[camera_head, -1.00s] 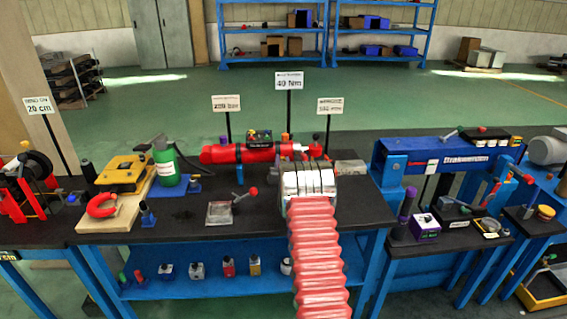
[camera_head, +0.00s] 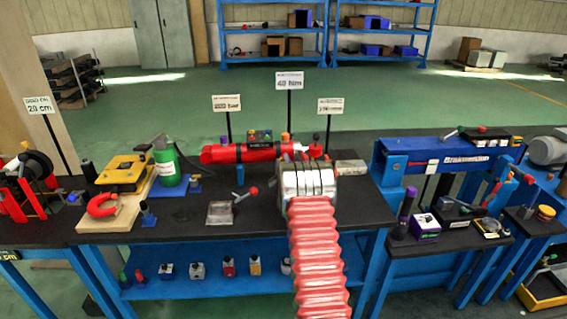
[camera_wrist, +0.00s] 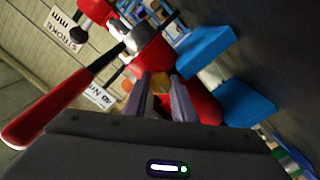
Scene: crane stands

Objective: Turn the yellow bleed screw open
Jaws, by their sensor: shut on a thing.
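The yellow bleed screw (camera_wrist: 162,83) shows in the wrist view as a small yellow-orange knob on the red cylinder (camera_wrist: 204,104). My gripper (camera_wrist: 160,93) has its two grey fingers on either side of the screw, shut on it. The cylinder also lies across the bench in the head view (camera_head: 235,153). There my own arm hides the gripper and the screw. How far the screw is turned cannot be told.
A lever with a red handle (camera_wrist: 40,110) is close to my gripper on the left in the wrist view. Blue cradle blocks (camera_wrist: 243,101) are at the right. In the head view, a green bottle (camera_head: 166,165) and yellow pump (camera_head: 124,172) stand left on the black bench.

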